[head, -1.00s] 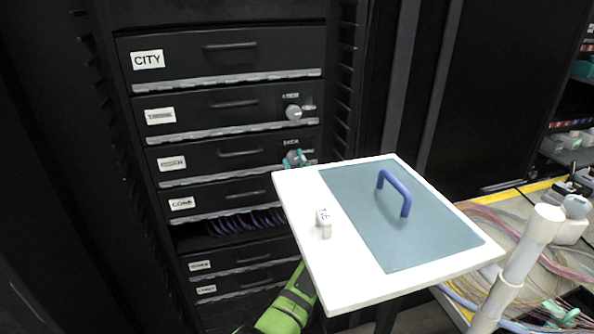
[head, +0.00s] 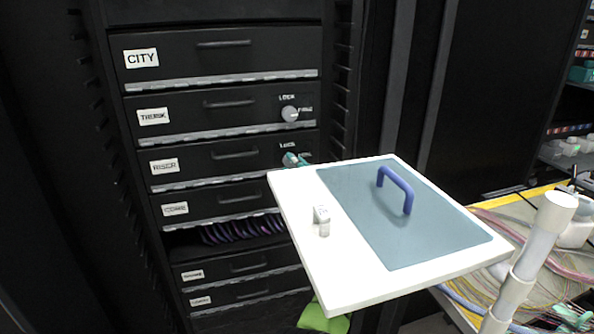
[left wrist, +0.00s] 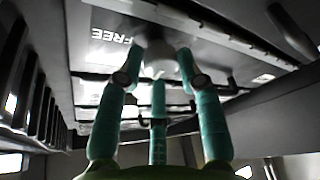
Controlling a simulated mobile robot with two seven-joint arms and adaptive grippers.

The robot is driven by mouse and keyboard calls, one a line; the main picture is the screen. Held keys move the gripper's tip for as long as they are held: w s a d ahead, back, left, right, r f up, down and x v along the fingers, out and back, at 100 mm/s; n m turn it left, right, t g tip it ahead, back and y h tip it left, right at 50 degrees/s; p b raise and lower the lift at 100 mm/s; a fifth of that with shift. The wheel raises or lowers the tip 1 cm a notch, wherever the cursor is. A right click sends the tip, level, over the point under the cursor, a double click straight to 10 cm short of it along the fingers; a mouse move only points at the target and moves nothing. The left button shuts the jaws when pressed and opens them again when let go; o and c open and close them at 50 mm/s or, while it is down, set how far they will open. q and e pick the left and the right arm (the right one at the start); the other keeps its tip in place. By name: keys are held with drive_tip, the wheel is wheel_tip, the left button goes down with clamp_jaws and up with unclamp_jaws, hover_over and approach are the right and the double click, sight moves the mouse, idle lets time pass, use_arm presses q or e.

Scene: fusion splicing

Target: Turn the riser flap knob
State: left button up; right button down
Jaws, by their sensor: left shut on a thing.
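The riser flap (head: 215,158) is a black panel in the rack with a white RISER label (head: 164,165) and a dark handle. Its knob sits at the flap's right end, under a LOCK mark, mostly hidden by my left gripper (head: 291,160). In the left wrist view, the teal fingers of my left gripper (left wrist: 158,78) are closed around the pale round knob (left wrist: 157,57). A FREE mark (left wrist: 112,36) shows to the left of the knob there. My right gripper is not in view.
The flap above has a similar grey knob (head: 290,113) with LOCK and FREE marks. A white-edged board (head: 355,285) with a blue-grey panel and purple handle (head: 396,188) stands in front of the rack. A small white block (head: 322,219) is on it. A cluttered bench (head: 470,312) is at right.

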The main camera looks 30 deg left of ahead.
use_arm(q)
drive_tip(key=shift+s+a+r+n, duration=0.1)
drive_tip(key=shift+a+r+n, duration=0.1)
drive_tip(key=shift+n, duration=0.3)
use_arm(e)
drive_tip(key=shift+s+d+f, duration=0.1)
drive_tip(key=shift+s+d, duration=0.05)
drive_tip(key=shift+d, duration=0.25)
use_arm(q)
drive_tip(key=o, duration=1.1)
drive_tip(key=shift+s+a, duration=0.1)
drive_tip(key=shift+s, duration=0.05)
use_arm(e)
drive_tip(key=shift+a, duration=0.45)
use_arm(q)
drive_tip(key=shift+f, duration=0.1)
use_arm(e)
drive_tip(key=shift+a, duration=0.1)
